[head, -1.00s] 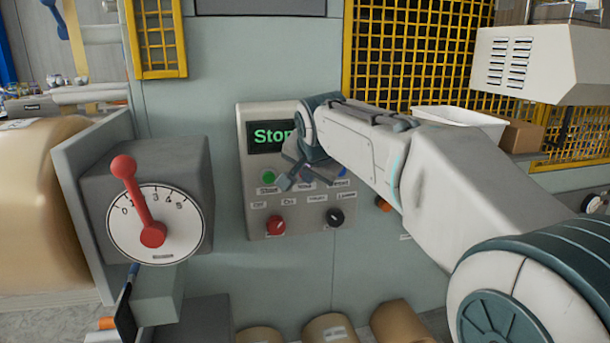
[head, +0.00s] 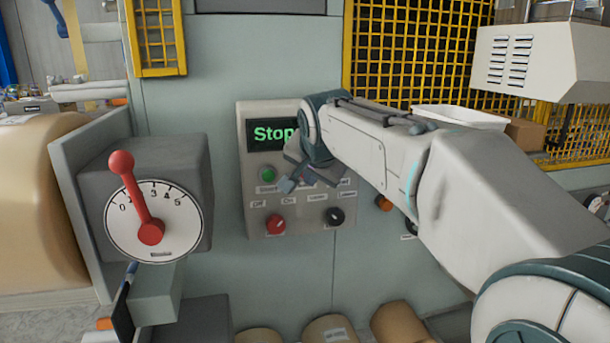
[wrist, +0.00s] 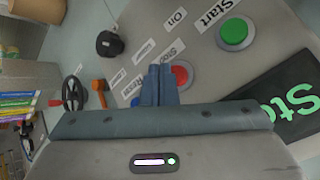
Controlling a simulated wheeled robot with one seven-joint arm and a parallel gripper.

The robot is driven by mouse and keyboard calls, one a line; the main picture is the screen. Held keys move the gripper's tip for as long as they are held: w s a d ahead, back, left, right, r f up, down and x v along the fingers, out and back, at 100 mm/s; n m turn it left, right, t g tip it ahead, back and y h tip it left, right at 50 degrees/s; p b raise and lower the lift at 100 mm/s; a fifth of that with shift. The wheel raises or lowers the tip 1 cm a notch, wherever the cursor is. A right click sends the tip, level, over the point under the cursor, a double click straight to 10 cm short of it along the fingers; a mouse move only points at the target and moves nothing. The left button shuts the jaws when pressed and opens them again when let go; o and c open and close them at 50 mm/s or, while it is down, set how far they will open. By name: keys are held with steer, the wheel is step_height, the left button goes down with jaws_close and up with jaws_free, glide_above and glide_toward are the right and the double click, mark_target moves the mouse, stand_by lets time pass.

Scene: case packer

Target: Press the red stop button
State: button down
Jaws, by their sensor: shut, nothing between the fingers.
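The red stop button (wrist: 181,75) shows in the wrist view on the grey control panel (wrist: 160,30), beside a "Stop" label. My gripper (wrist: 159,70) is shut and empty; its fingertips overlap the left side of the red button in that view. I cannot tell whether they touch it. In the head view, my gripper (head: 286,185) is in front of the panel's button row and hides most of the red button. The panel display (head: 271,134) reads "Stop" in green, its right end hidden by my arm.
The green start button (head: 268,174) is left of my gripper. A red knob (head: 276,225) and a black knob (head: 334,216) sit below. A dial with a red lever (head: 150,232) stands at left. Yellow mesh (head: 420,50) and a white overhanging housing (head: 530,65) are at right.

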steer(key=s+b, duration=0.1)
steer(key=s, duration=0.1)
steer(key=s+d+b, duration=0.1)
steer(key=s, duration=0.1)
steer(key=shift+s+d, duration=0.15)
steer(key=shift+s, duration=0.15)
stand_by(0.5)
steer(key=s+d+f+n+g, duration=0.1)
steer(key=s+d+f+g, duration=0.1)
steer(key=s+d+f, duration=0.3)
steer(key=s+d+f+n+g+h, duration=0.1)
steer(key=s+d+f, duration=0.4)
steer(key=s+f, duration=0.5)
steer(key=s+d+f+n+g, duration=0.2)
steer(key=s+d+f, duration=0.3)
steer(key=s+f, duration=0.3)
steer(key=shift+f+n+g+h+p, duration=0.35)
steer(key=shift+f+n, duration=0.25)
steer(key=shift+f, duration=0.3)
steer(key=shift+s+a, duration=0.1)
steer(key=shift+a, duration=0.05)
